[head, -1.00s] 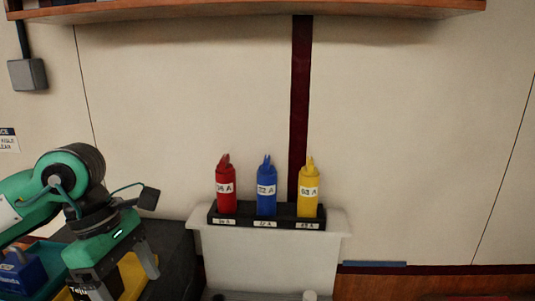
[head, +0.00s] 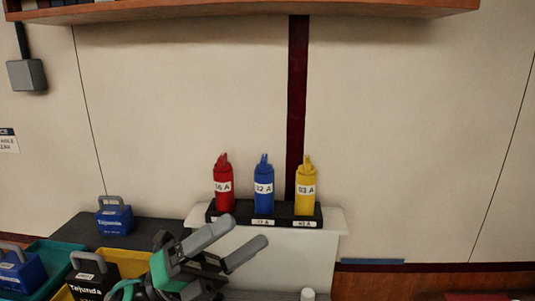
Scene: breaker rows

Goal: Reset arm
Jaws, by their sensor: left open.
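My left gripper (head: 241,242) is at the lower middle of the head view, in front of the shelf with the bottles. Its two grey fingers are apart, with nothing between them. A red bottle (head: 223,194), a blue bottle (head: 264,196) and a yellow bottle (head: 305,195) stand upright in a black rack (head: 242,220). Each carries a white label with a number. The gripper's upper finger hides the rack's left front label. My right gripper is not in view.
A blue handled block (head: 115,220) stands on the dark surface (head: 160,232) at left. Another blue block (head: 18,270) and a black block (head: 92,277) are in the teal and yellow bins at lower left. A wooden shelf (head: 240,14) hangs above.

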